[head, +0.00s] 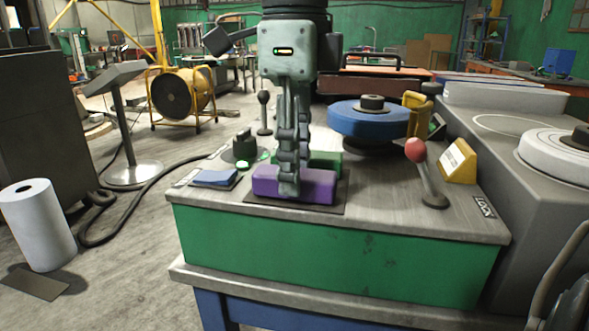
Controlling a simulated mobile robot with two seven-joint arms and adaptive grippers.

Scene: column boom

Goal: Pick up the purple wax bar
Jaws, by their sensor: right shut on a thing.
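The purple wax bar (312,186) lies lengthwise on a dark mat (262,200) on top of the green-sided bench. My right gripper (288,184) points straight down over it and is shut on it. The fingers cover the middle of the bar. I cannot tell whether the bar is clear of the mat. A green block (326,161) is just behind the bar, partly hidden by the fingers. My left gripper is not clearly in view.
A lever with a red knob (415,150) and a blue wheel (368,118) stand to the right on the bench. A blue flat block (214,177) and a dark knob (244,149) are on the left. The bench's front strip is clear.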

